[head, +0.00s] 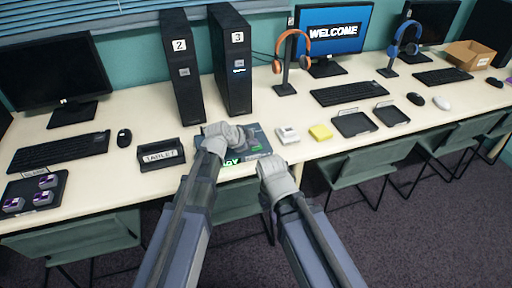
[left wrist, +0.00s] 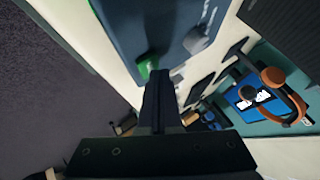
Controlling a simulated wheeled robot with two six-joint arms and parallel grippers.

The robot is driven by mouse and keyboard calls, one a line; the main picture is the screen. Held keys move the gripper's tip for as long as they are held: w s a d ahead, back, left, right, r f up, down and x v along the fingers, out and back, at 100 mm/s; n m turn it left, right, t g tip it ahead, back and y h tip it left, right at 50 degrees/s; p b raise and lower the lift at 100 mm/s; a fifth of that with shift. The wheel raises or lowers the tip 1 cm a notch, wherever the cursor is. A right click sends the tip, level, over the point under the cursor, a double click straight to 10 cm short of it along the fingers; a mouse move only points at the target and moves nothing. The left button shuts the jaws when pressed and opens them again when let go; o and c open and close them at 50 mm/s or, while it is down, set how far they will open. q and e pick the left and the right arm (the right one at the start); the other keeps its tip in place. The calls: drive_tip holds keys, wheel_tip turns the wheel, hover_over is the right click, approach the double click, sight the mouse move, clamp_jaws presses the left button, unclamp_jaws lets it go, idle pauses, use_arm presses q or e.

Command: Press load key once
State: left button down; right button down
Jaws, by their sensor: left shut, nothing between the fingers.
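A dark device (head: 256,139) with a lit green readout ending in "DY" lies near the table's front edge in the head view. My left gripper (head: 243,143) is over it, shut and empty, and covers part of its face. In the left wrist view the shut fingers (left wrist: 159,76) point at the device's dark face (left wrist: 160,20), close to a bright green patch (left wrist: 147,67). A grey raised part (left wrist: 200,38) is beside it. I cannot read a load label or tell whether the fingers touch. My right gripper (head: 277,180) is in front of the table edge, its fingers hidden.
A holder labelled TABLET (head: 161,154) stands left of the device. A white box (head: 287,135), a yellow block (head: 320,132) and black trays (head: 354,124) are to its right. Towers numbered 2 (head: 181,75) and 3 (head: 232,70) rise behind. Chairs (head: 370,158) line the front.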

sight(254, 148)
use_arm(q)
drive_tip(key=shift+f, duration=0.3)
drive_tip(key=shift+r, duration=0.1)
idle(0.4)
drive_tip(key=shift+r+p, duration=0.6)
drive_tip(key=shift+r, duration=0.15)
drive_tip(key=shift+r, duration=0.1)
wheel_tip(254, 148, up, 5)
drive_tip(key=p, duration=0.5)
drive_tip(key=shift+s, duration=0.1)
idle(0.5)
